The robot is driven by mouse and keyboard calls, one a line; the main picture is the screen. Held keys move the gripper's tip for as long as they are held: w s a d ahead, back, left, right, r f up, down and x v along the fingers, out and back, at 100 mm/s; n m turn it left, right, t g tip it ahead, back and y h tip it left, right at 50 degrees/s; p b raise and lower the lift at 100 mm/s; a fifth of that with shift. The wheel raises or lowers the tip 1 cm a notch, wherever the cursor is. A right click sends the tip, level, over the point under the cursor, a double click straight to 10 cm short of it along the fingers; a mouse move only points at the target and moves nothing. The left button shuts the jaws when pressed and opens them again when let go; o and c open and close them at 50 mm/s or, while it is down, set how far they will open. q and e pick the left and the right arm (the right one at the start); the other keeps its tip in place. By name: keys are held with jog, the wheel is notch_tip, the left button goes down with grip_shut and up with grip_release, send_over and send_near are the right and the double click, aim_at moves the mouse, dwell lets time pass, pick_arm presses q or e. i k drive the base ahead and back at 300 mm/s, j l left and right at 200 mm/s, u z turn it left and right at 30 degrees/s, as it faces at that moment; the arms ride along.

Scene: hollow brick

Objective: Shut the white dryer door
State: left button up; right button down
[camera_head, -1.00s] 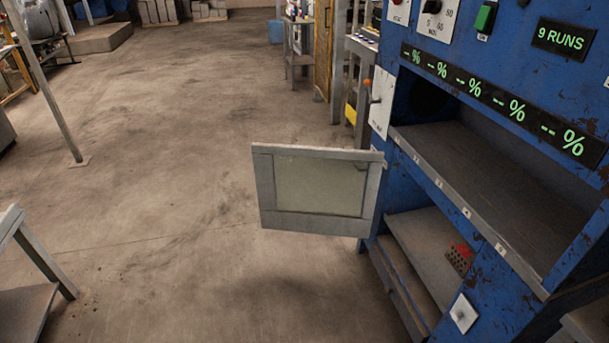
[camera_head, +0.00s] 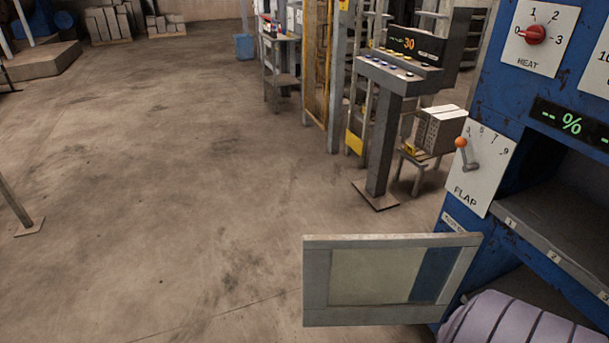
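The dryer door (camera_head: 372,278) is a pale grey-white framed panel with a window, low in the middle of the head view. It stands open, swung out to the left from the blue dryer (camera_head: 455,213). Its right end meets the dryer's front left corner. Part of the blue body shows in the right of its window. A ribbed, pale purple-grey part, likely my own arm, shows at the bottom right, close to the door's right end. It hides part of the lower opening (camera_head: 530,290). Neither of my grippers is in view.
A flap lever (camera_head: 466,153) and a red heat knob (camera_head: 533,34) are on the dryer front. A console on a post (camera_head: 383,150) and a stool with a hollow brick (camera_head: 440,130) stand behind the door. Open concrete floor (camera_head: 170,190) lies left.

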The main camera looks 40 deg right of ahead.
aim_at(317, 249)
jog(key=i+z, duration=0.15)
jog(key=i, duration=0.5)
jog(key=i+j+z, duration=0.15)
jog(key=i, duration=0.45)
